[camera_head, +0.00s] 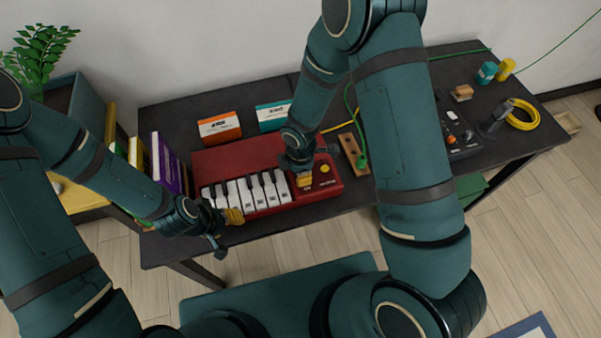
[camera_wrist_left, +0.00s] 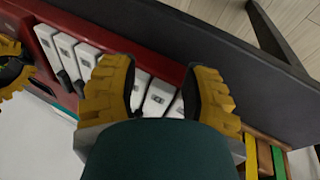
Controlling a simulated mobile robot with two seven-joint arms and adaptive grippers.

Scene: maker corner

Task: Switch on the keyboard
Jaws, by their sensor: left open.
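The keyboard (camera_head: 238,156) is a red toy piano with white and black keys on the dark table, with a yellow round button (camera_head: 324,168) on its right panel. My right gripper (camera_head: 305,181) is low over that panel, left of the button, and hides part of it; its jaw gap is not clear. My left gripper (camera_head: 233,216) is at the keyboard's front edge, near the left and middle keys. In the left wrist view it is open (camera_wrist_left: 160,70), with white keys between and beyond its yellow fingers. My right gripper's yellow finger shows at that view's left edge (camera_wrist_left: 15,75).
An orange-and-white box (camera_head: 219,128) and a teal-and-white box (camera_head: 272,116) stand behind the keyboard. A wooden strip (camera_head: 349,146) with a green plug lies right of it. Books (camera_head: 165,163) stand at left. A black control box (camera_head: 461,137) and yellow cable coil (camera_head: 524,116) are farther right.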

